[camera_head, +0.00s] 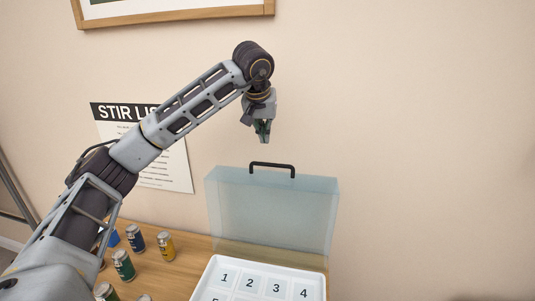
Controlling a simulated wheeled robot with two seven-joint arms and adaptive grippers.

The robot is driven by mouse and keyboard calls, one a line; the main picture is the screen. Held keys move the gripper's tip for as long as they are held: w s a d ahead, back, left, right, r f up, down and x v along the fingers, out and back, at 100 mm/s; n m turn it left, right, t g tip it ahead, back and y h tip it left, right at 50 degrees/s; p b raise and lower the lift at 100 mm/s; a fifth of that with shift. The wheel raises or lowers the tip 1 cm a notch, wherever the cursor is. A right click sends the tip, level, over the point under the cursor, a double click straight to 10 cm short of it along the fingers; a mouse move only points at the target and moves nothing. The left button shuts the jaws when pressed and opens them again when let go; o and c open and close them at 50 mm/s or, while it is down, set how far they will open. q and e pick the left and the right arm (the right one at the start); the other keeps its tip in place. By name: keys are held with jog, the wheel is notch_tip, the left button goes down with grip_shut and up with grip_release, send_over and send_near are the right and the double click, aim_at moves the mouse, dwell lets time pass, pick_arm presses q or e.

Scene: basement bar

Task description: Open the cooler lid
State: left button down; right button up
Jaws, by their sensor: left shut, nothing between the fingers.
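The cooler (207,283) is a white box at the bottom centre, cut off by the lower edge, with numbered places inside. Its translucent pale blue lid (270,215) stands upright at the back of the box, so the cooler is open. A dark handle (272,166) sits on the lid's top edge. My left gripper (264,140) points down, shut and empty. In the picture it is just above the handle and apart from it. My right gripper is not in view.
A poster (176,170) and a framed picture (170,12) hang on the wall behind. Open air lies right of the lid.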

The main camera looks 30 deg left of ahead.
pick_arm(q)
jog(key=shift+s+m, duration=0.1)
jog(key=shift+m, duration=0.2)
